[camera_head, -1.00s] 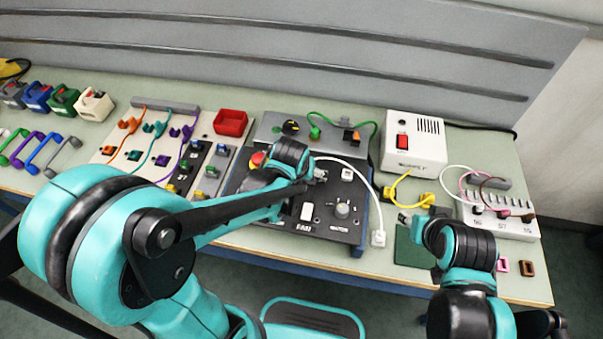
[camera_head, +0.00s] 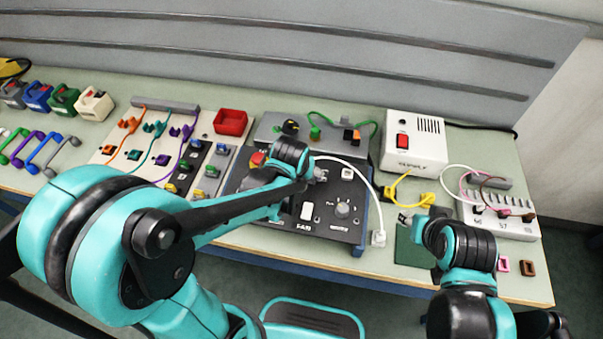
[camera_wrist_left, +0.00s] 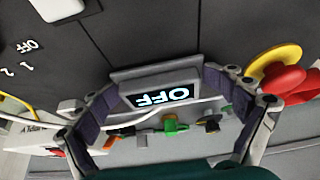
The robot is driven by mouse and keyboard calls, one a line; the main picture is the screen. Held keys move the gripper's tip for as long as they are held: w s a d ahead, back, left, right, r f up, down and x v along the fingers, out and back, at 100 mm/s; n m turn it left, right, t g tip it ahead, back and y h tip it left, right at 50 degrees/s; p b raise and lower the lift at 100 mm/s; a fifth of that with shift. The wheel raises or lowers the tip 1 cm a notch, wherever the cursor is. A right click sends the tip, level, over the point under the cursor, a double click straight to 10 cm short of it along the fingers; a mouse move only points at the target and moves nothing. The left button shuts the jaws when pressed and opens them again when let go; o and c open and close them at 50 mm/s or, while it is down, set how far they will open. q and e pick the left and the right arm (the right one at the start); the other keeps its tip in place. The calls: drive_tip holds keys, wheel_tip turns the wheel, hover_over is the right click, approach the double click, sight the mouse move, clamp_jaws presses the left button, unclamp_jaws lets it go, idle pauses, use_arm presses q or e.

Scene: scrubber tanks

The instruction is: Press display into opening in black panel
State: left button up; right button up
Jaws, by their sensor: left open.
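The display (camera_wrist_left: 160,95) is a grey-framed block with a lit "OFF" screen, upside down in the left wrist view. It sits at the black panel (camera_wrist_left: 135,38), and its frame looks raised above the surface; I cannot tell how deep it sits. The black panel (camera_head: 325,205) also shows in the head view, where my arm hides the display. My left gripper (camera_wrist_left: 165,115) is open, its fingers to either side of the display; whether they touch it is unclear. In the head view my left gripper (camera_head: 318,174) is over the panel. My right gripper (camera_head: 406,219) hovers near the green pad.
A red-and-yellow button (camera_wrist_left: 282,75) is close beside one left finger. A white cable (camera_head: 372,190) arcs over the panel's right side. A white box (camera_head: 413,145) with a red switch stands behind right. A green pad (camera_head: 410,250) lies right of the panel.

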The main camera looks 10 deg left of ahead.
use_arm(q)
drive_tip(key=shift+s+a+f, duration=0.15)
drive_tip(key=shift+f, duration=0.25)
drive_tip(key=shift+o, duration=0.8)
drive_tip(key=shift+f+b, duration=0.3)
drive_tip(key=shift+b, duration=0.1)
drive_tip(key=shift+r, duration=0.2)
drive_tip(key=o, duration=1.3)
drive_tip(key=c, duration=0.4)
drive_tip(key=shift+o, duration=0.2)
